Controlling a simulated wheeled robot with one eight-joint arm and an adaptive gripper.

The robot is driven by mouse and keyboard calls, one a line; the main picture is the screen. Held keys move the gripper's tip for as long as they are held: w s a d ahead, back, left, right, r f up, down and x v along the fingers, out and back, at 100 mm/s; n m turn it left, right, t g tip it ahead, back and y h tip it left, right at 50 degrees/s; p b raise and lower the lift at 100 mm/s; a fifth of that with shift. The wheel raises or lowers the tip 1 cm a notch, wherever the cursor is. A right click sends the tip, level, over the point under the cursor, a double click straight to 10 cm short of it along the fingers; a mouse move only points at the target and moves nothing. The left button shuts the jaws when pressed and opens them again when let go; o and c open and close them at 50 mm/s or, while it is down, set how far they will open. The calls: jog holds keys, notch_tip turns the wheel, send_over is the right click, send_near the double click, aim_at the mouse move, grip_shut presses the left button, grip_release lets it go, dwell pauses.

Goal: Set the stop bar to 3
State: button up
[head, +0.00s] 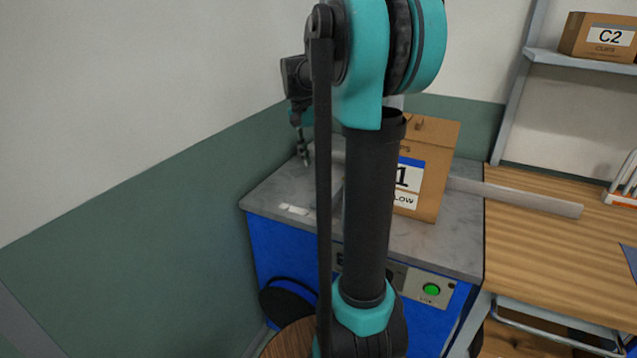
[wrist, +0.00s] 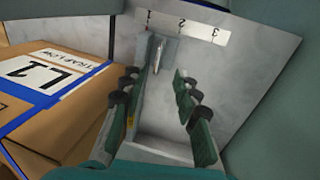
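In the wrist view a white scale strip (wrist: 190,27) with marks 1, 2 and 3 lies on the grey metal top. A grey block with a thin upright piece (wrist: 157,54), which looks like part of the stop bar, stands just below marks 1 and 2, nearer 1. My gripper (wrist: 155,92) is open, its two dark green fingers apart with the upright piece seen between and beyond them. Contact cannot be told. In the head view my gripper (head: 303,153) hangs over the machine's back left; the scale strip (head: 295,210) is small there, and my arm hides the middle.
A brown carton (head: 431,181) stands on the blue machine's grey top (head: 452,235); it is close on the left in the wrist view (wrist: 45,110). A long grey bar (head: 515,196) reaches right over the wooden table (head: 560,245). A wall is close on the left.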

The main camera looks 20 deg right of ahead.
jog(key=f, duration=0.2)
jog(key=s+f, duration=0.1)
jog(key=f, duration=0.2)
jog(key=d+f, duration=0.1)
jog(key=f, duration=0.2)
jog(key=shift+s+d+f, duration=0.1)
jog(key=shift+s+f, duration=0.05)
jog(key=shift+f, duration=0.05)
jog(key=shift+c, duration=0.5)
grip_shut()
